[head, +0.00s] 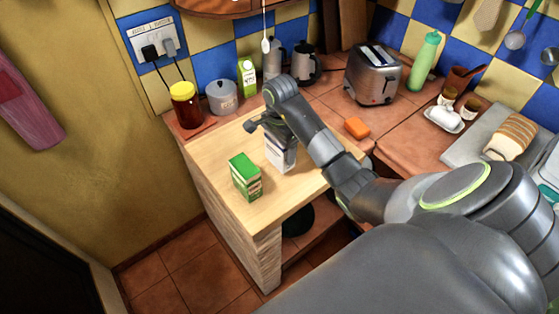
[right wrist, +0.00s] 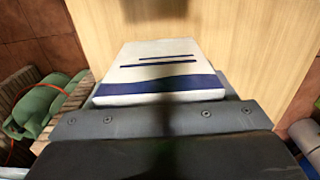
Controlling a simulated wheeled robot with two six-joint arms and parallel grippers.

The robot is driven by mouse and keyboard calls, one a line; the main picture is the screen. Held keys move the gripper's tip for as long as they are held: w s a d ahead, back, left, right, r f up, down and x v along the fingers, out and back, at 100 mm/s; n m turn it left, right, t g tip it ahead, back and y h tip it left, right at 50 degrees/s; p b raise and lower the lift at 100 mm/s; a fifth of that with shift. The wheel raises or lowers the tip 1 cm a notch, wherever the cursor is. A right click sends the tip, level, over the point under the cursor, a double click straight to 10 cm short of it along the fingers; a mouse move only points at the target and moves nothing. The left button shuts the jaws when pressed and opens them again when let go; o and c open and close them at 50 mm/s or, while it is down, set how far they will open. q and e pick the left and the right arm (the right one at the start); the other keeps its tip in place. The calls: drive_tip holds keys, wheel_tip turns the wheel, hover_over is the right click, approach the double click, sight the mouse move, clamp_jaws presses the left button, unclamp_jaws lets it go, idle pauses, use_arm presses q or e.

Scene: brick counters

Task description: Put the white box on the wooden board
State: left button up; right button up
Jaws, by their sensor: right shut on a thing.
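The white box (head: 280,157) is upright in the head view, over the light wooden board (head: 292,194). My right gripper (head: 272,126) reaches down from above and is shut on its upper part. In the right wrist view the white box (right wrist: 160,72) shows its white face with dark lines and a blue band, right at my jaws (right wrist: 155,108); the pale wood (right wrist: 245,35) lies behind it. I cannot tell whether the box's base touches the board or hangs just above it. My left gripper is not in view.
A green box (head: 245,177) stands on the board, left of the white box. A jar with a yellow lid (head: 185,105), a grey pot (head: 222,97) and a green carton (head: 247,77) stand behind. An orange block (head: 357,128) lies right. The board's front is clear.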

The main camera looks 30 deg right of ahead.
sight(280, 157)
wheel_tip(280, 157, down, 3)
drive_tip(key=shift+s+f+p, duration=0.1)
drive_tip(key=shift+p, duration=0.3)
drive_tip(key=shift+f, duration=0.25)
drive_tip(key=shift+f, duration=0.1)
drive_tip(key=shift+f, duration=0.15)
drive_tip(key=o, duration=1)
